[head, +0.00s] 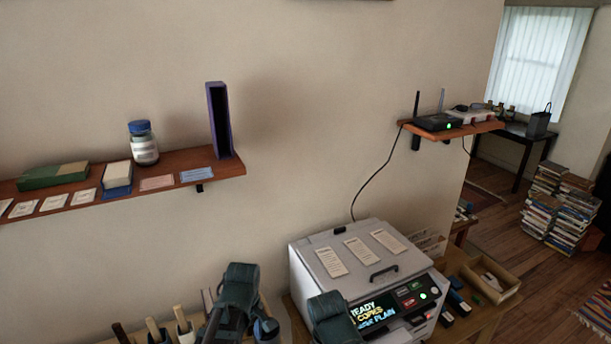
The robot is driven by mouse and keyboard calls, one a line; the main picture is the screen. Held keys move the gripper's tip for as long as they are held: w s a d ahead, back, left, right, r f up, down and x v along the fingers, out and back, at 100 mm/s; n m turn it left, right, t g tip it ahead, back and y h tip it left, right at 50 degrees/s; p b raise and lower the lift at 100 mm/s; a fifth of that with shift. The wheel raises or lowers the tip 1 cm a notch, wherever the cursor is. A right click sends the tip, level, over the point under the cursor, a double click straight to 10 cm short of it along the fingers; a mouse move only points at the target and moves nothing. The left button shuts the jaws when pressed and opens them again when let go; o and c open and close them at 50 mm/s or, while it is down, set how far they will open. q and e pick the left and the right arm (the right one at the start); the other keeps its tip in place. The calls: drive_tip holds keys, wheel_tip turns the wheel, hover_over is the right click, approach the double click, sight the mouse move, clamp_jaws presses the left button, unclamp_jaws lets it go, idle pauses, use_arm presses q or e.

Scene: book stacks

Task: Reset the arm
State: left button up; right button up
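Two dark teal parts of my arms show at the bottom edge, one left of the copier and one in front of the copier's left front corner. I see no fingertips of either gripper, so whether they hold anything is hidden. The white copier (352,262) stands on a wooden table, its lid closed with several paper slips on top. Its display is lit and reads "READY", "COPIES" and "PLAIN", partly covered by my arm.
A wall shelf (190,160) holds a purple upright case (219,120), a blue-capped jar (143,143) and a green box (53,175). A second shelf (480,128) carries a router (438,123). A wooden tray (490,281) sits right of the copier. Book stacks (560,208) stand on the floor.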

use_arm(q)
drive_tip(key=s+d+f+m+b, duration=0.1)
drive_tip(key=s+d+m, duration=0.7)
drive_tip(key=m, duration=0.7)
drive_tip(key=shift+d+f+y, duration=0.15)
drive_tip(key=shift+d+y, duration=0.15)
drive_tip(key=shift+d, duration=0.2)
